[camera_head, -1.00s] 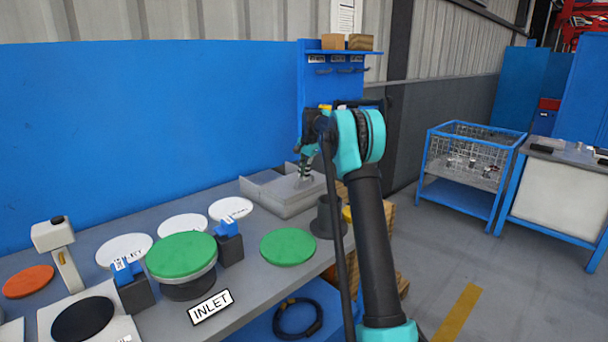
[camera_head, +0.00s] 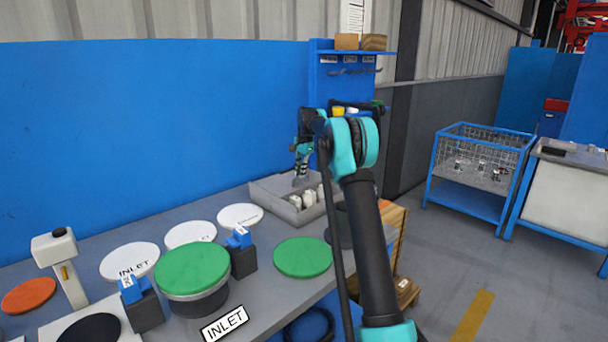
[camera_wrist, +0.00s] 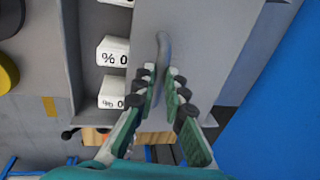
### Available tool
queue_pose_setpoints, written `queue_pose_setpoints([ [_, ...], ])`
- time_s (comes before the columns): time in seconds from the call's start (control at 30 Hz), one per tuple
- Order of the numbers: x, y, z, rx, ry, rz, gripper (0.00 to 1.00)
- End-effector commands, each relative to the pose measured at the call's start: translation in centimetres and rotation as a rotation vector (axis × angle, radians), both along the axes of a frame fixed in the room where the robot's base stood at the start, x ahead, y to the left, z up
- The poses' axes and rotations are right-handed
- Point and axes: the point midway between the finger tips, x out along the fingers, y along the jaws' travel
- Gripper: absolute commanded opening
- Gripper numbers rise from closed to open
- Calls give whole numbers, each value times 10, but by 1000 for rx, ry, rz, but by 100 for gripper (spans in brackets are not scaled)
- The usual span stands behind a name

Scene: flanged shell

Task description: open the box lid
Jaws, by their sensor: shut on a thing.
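The grey box (camera_head: 262,201) sits at the far right end of the bench. Its lid (camera_wrist: 205,55) is a flat grey panel with a bar handle (camera_wrist: 163,45). The lid covers only part of the box, leaving an open strip along one side. White labelled blocks (camera_wrist: 112,52) show inside; they also show in the head view (camera_head: 309,198). My gripper (camera_wrist: 160,88) is shut on the handle. In the head view my gripper (camera_head: 300,178) is over the box, and the lid's exact tilt is hard to tell there.
A green disc (camera_head: 303,257) lies on the bench in front of the box. A dark round part (camera_head: 340,228) stands close to the box, partly behind my arm. A blue wall panel (camera_head: 150,140) rises behind the bench. A blue rack (camera_head: 345,90) stands behind the box.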

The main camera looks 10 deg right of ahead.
Motion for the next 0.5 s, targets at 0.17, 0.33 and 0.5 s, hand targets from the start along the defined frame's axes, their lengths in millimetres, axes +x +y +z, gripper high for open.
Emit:
queue_pose_setpoints([
  [0.17,21,14,0,-1,-1,0,0],
  [0.33,33,24,0,-1,-1,0,0],
  [0.5,38,27,0,-1,0,-1,0],
])
